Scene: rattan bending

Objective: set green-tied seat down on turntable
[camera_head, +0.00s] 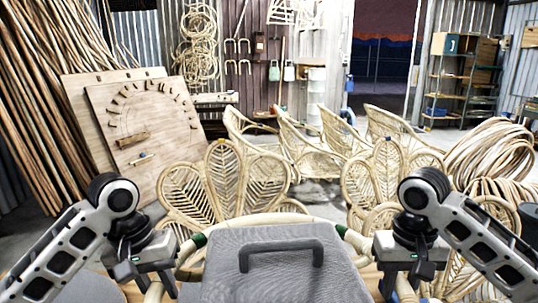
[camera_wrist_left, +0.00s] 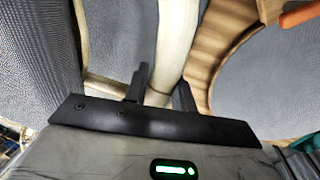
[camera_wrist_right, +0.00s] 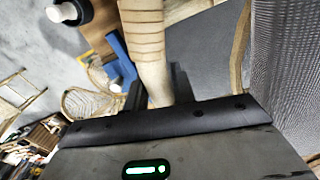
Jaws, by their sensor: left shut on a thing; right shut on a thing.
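The green-tied seat (camera_head: 270,218) is a pale rattan frame in front of me, its curved rim spanning between my grippers. Green ties show at its left (camera_head: 198,241) and right (camera_head: 342,230). My left gripper (camera_head: 157,284) is shut on a pale pole of the seat, which runs between its fingers in the left wrist view (camera_wrist_left: 176,50). My right gripper (camera_head: 402,284) is shut on another pole, seen wrapped in the right wrist view (camera_wrist_right: 146,45). The middle of the seat is hidden. I cannot clearly make out the turntable; whether the seat touches it is unclear.
Leaf-patterned rattan backs (camera_head: 225,182) and (camera_head: 385,180) stand just beyond the seat. A wooden bending board (camera_head: 95,150) leans at left. Several rattan chair frames (camera_head: 310,150) stand behind. Coiled rattan (camera_head: 490,155) lies at right. In the left wrist view, an orange handle (camera_wrist_left: 299,15) lies nearby.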

